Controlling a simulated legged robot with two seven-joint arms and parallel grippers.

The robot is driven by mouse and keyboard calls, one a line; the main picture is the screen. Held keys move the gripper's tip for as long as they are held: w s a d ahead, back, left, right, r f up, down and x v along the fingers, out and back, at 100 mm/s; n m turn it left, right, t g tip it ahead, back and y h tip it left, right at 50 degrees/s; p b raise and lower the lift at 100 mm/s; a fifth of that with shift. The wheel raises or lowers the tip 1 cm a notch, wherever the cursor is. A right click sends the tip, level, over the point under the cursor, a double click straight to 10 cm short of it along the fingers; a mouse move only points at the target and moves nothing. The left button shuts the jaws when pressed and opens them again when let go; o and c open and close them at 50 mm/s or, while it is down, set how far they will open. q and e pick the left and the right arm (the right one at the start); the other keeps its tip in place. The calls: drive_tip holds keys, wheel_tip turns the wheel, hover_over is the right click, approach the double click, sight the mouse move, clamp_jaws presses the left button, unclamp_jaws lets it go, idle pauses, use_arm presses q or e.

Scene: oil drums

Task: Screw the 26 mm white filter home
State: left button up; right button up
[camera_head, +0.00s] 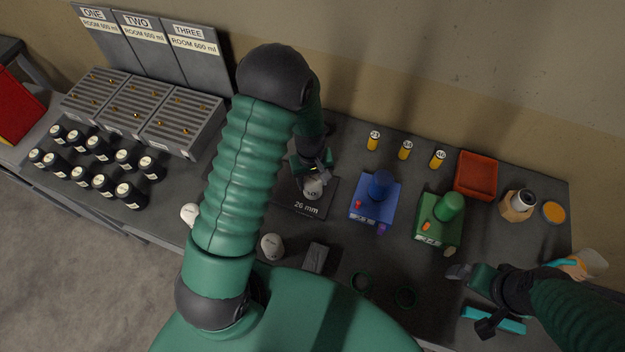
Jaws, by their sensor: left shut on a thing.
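A white filter (313,189) is at the 26 mm plate (305,209), near its upper part. My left gripper (315,178) is shut on this filter from above. The gripper and arm hide part of the filter, and I cannot see its thread or how it is seated. Two other white filters, one (271,246) below the plate and one (190,213) left of my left arm, are on the bench. My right gripper (460,272) is over the front right of the bench, away from the plate; its jaws are too unclear to read.
A blue unit (376,199) and a green unit (440,219) stand right of the plate. A grey block (315,258) and dark rings (361,282) lie in front.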

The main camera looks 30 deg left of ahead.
use_arm(q)
drive_tip(key=m, duration=0.2)
drive_tip(key=shift+w+m, duration=0.1)
drive_tip(key=shift+m, duration=0.2)
drive_tip(key=m, duration=0.3)
drive_tip(key=shift+m, duration=0.4)
